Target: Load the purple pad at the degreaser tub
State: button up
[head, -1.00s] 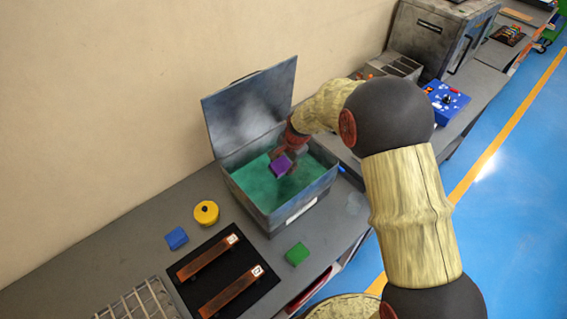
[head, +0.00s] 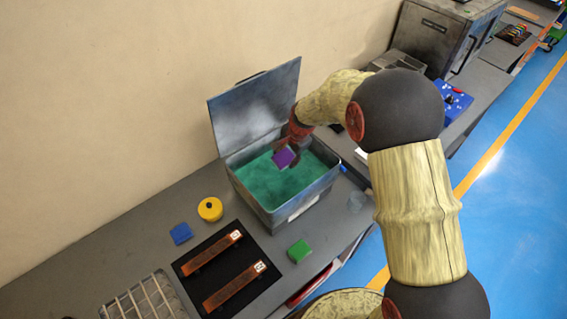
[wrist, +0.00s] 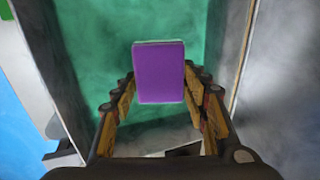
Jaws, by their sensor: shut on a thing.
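The purple pad (head: 283,157) is held in my gripper (head: 287,150) over the degreaser tub (head: 238,180). In the wrist view the pad (wrist: 159,72) sits between the fingertips of my gripper (wrist: 160,84), with its flat purple face toward the camera. The tub is a grey metal box with its lid (head: 254,108) standing open at the back. Green liquid (head: 275,186) fills its bottom and also shows behind the pad in the wrist view (wrist: 103,40). The pad is above the liquid.
Left of the tub are a blue pad (head: 181,233), a yellow round container (head: 210,209) and a black mat (head: 218,296) with two copper bars. A green pad (head: 299,251) lies in front of the tub. A wire rack (head: 150,303) stands at lower left. The wall is behind.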

aim_at(284, 152)
jog(key=shift+r+p, duration=1.6)
jog(key=shift+r, duration=1)
jog(key=shift+r, duration=0.1)
jog(key=shift+r+p, duration=1.4)
jog(key=shift+r, duration=0.6)
jog(key=shift+f, duration=0.1)
